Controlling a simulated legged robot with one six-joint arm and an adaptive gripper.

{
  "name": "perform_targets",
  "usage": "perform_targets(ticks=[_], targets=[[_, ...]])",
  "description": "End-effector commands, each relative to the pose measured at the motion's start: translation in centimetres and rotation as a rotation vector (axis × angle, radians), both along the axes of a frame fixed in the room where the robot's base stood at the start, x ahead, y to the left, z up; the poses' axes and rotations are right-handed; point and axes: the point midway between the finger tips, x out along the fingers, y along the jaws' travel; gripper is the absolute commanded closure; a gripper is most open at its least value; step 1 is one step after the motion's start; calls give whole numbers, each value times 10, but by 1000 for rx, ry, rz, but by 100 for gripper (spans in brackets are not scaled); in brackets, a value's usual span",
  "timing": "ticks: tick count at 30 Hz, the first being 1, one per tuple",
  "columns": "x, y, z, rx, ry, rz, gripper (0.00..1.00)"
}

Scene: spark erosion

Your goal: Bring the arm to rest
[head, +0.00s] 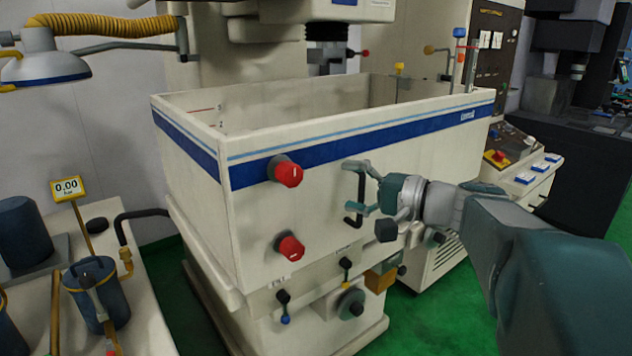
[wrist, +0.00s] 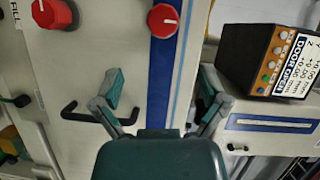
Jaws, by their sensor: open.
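My gripper (head: 362,187) is open and empty in front of the cream tank (head: 330,215) with the blue stripe. In the head view its fingers are spread near a black bar handle (head: 352,208) on the tank's front wall. The wrist view shows the two fingers (wrist: 160,100) apart, with the same handle (wrist: 95,118) beside the left finger. Whether a finger touches the handle I cannot tell. My arm reaches in from the lower right of the head view.
Two red knobs, an upper one (head: 285,171) and a lower one (head: 289,246), stick out left of my gripper. A lamp (head: 45,62) hangs at the upper left above a bench with blue canisters (head: 98,290). Control panels stand at the right. Green floor is open below.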

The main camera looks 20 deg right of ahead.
Motion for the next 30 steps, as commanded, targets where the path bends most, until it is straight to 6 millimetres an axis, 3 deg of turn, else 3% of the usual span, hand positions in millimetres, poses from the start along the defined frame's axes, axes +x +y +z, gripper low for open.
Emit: perform_targets(ticks=[5, 8, 12, 18, 24, 30], targets=[[-1, 5, -3, -12, 11, 8, 7], [-11, 27, -17, -72, 71, 47, 7], [-41, 73, -57, -258, 217, 132, 7], [-96, 107, -116, -586, 374, 217, 7], [-146, 108, -159, -945, 428, 255, 7], [-177, 92, -183, -1275, 382, 252, 7]])
